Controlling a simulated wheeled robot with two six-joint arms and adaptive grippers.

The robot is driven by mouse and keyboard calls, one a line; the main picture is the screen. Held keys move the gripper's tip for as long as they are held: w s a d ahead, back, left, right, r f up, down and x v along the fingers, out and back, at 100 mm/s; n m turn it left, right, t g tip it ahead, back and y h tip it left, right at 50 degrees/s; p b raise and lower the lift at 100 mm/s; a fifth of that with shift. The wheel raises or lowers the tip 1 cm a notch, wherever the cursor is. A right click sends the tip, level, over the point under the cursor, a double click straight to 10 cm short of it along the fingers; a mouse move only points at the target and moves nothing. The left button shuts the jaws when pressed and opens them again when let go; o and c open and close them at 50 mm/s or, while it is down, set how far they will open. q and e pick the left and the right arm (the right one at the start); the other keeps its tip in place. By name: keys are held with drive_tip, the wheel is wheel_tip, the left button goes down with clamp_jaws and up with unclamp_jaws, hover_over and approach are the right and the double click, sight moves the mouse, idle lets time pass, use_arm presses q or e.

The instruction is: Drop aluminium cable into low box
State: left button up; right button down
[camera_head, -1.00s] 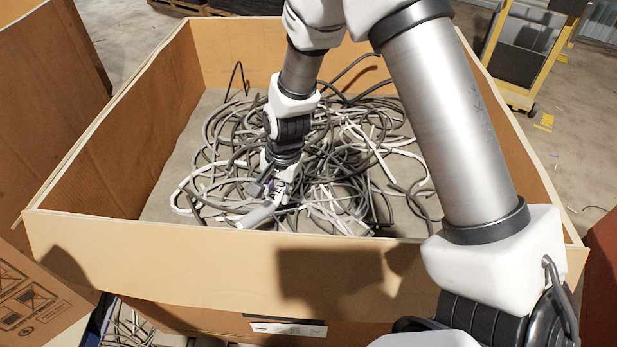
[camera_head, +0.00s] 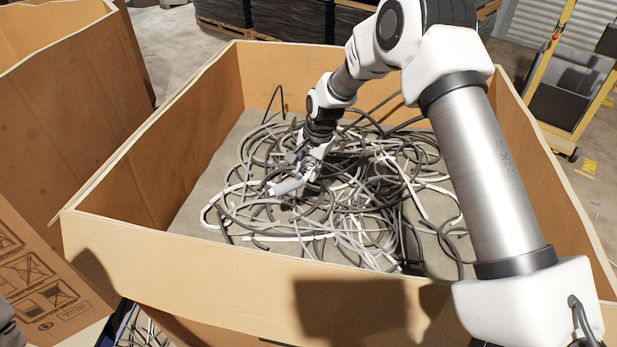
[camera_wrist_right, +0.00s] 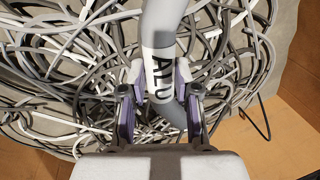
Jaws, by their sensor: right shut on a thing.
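My right gripper (camera_head: 303,172) is inside the big cardboard box (camera_head: 150,248), above the cable heap. It is shut on a thick light grey cable piece (camera_head: 286,187). In the right wrist view this aluminium cable (camera_wrist_right: 158,25) passes between the fingers (camera_wrist_right: 160,103), and its white band reads "ALU". At the lower left of the head view, a low box with a blue edge (camera_head: 118,322) shows partly, with thin cables in it; the big box hides much of it. My left gripper is not in view.
A tangle of grey, white and black cables (camera_head: 345,225) covers the big box's floor. The big box's walls stand high around my right arm. Another tall cardboard box (camera_head: 75,110) stands at the left. A yellow-framed cart (camera_head: 560,100) is at the back right.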

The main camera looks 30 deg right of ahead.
sight(310, 172)
wheel_tip(310, 172, down, 3)
drive_tip(key=shift+s+r, duration=0.1)
drive_tip(key=shift+f, duration=0.3)
drive_tip(key=shift+f, duration=0.15)
drive_tip(key=shift+f, duration=0.4)
drive_tip(key=c, duration=0.8)
unclamp_jaws()
drive_tip(key=shift+c, duration=0.2)
drive_tip(key=shift+r, duration=0.15)
